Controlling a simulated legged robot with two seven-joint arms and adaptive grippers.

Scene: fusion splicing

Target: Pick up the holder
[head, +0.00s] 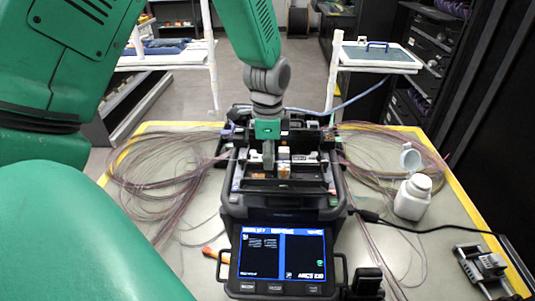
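The black fusion splicer (283,213) stands on the table with its lit screen (281,254) facing me and its top open. My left gripper (268,158) points down into the open top, among small black, white and orange parts (284,168). The holder cannot be told apart for sure among these small parts. The fingers look narrow and close together, and what lies between them is too small to make out. My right gripper is not in view.
Loops of thin fibre (160,175) lie on both sides of the splicer. A white bottle (412,197) with its cap open stands to the right. A small metal device (484,266) sits at the front right, and an orange-handled tool (214,255) lies at the front left.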

